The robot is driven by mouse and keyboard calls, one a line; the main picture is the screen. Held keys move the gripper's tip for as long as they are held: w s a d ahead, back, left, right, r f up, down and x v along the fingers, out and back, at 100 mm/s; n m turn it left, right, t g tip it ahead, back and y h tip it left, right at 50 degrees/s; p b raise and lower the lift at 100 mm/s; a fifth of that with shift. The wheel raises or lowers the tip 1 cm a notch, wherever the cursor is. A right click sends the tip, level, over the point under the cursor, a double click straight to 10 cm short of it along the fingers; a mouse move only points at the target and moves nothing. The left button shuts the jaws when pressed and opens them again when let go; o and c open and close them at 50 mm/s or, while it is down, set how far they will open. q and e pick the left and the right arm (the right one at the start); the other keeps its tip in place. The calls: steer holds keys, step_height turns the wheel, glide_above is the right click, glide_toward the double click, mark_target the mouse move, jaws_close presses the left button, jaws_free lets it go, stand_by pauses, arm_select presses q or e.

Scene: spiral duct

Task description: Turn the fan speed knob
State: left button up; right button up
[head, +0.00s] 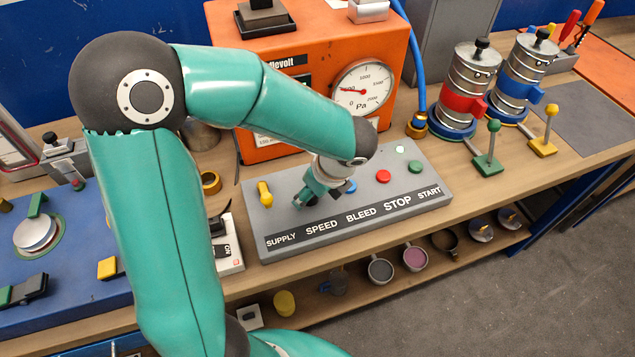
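A grey control panel (282,222) lies on the bench with the labels SUPPLY, SPEED, BLEED, STOP and START along its front. My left arm comes in from the left and reaches over it. My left gripper (305,200) points down at the panel just behind the SPEED label (322,227). The fan speed knob is hidden behind the gripper there, and I cannot tell whether the fingers touch it or how far they are apart. My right gripper is not in view.
A yellow supply lever (265,193) stands left of the gripper. A blue button (350,187), a red button (383,176) and a green button (415,167) are to the right. An orange box with a Pa gauge (363,88) stands behind. Green (489,150) and yellow levers (546,135) stand farther right.

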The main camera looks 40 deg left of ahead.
arm_select(q)
steer(key=v, duration=1.1)
steer(key=shift+d+r, duration=0.2)
steer(key=shift+r, duration=0.1)
